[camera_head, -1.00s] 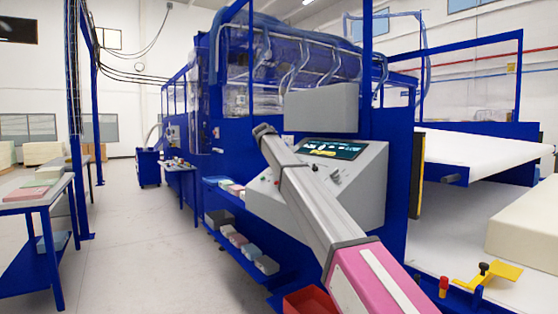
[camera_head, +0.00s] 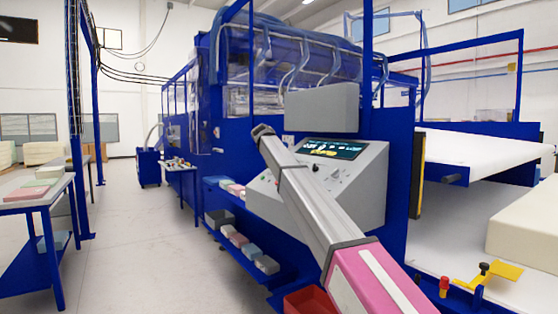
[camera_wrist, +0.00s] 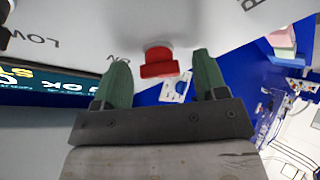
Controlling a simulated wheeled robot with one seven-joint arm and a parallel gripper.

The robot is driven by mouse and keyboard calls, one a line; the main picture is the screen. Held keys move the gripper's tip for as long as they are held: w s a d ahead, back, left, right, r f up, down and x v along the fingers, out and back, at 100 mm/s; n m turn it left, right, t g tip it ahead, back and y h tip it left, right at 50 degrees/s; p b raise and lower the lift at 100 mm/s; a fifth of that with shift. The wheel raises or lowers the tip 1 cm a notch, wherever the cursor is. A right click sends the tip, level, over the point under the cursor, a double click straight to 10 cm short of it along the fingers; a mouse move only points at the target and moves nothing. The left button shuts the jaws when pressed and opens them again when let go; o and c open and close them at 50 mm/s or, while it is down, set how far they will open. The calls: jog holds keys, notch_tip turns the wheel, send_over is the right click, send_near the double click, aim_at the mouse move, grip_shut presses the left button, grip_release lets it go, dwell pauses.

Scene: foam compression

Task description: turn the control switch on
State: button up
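The red control switch (camera_wrist: 159,62) sticks out from the grey control panel (camera_wrist: 190,22) in the wrist view. Dark lettering is printed on the panel near it, upside down in this view. My gripper (camera_wrist: 160,80) is open, with one green finger on each side of the switch. Gaps show between the switch and both fingers; I cannot tell how far the fingertips reach along it in depth. In the head view the sloped panel (camera_head: 367,190) stands on the blue machine, and my arm crosses in front of it. The gripper's fingers and the switch cannot be made out there.
A lit display (camera_head: 332,149) is set in the panel, below a grey box (camera_head: 322,108). A blue shelf with several small foam blocks (camera_head: 240,240) lies left of the panel. A white conveyor (camera_head: 480,150) is at right. The floor (camera_head: 135,240) at left is clear.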

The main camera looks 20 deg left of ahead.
jog(key=v, duration=1.1)
jog(key=shift+f, duration=0.1)
dwell(0.4)
